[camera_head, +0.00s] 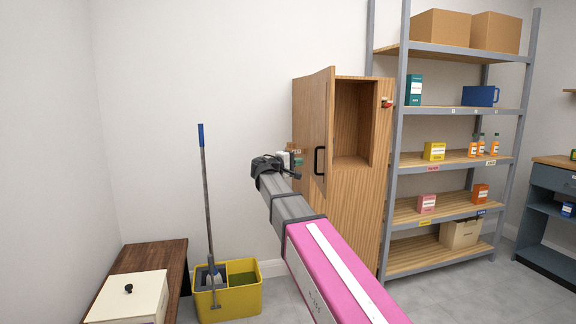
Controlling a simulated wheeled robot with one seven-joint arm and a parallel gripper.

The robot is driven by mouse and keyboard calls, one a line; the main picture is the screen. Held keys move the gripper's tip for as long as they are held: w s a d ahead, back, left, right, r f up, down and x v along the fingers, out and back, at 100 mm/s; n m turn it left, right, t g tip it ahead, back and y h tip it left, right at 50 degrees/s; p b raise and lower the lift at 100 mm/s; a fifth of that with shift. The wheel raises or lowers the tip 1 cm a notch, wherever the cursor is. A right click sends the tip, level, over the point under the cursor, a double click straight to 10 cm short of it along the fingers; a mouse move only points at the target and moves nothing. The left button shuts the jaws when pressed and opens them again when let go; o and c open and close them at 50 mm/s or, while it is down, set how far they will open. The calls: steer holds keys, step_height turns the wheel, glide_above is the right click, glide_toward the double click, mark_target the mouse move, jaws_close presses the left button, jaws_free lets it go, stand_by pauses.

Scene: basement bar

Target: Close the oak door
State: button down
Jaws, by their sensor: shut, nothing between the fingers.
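The oak door (319,115) is a tall wooden panel with a black handle (320,161). It stands open, swung out toward me at the left side of the oak cabinet (360,200). The cabinet's upper compartment (352,120) is exposed and looks empty. My gripper (292,160) is just left of the door's lower part, at about handle height. Its fingers are shut and empty. I cannot tell whether it touches the door. My pink and grey arm reaches up from the lower right and hides part of the cabinet's lower front.
A grey metal shelf (402,120) with boxes and bottles stands right of the cabinet. A yellow mop bucket (229,301) with a blue-handled mop (205,180) is at lower left. A dark wooden bench (150,257) holds a cream box (130,295). Wall space left of the cabinet is clear.

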steer(key=shift+s+d, duration=0.2)
steer(key=shift+d, duration=0.8)
steer(key=shift+s+d, duration=0.2)
steer(key=shift+d, duration=0.75)
steer(key=shift+d, duration=0.2)
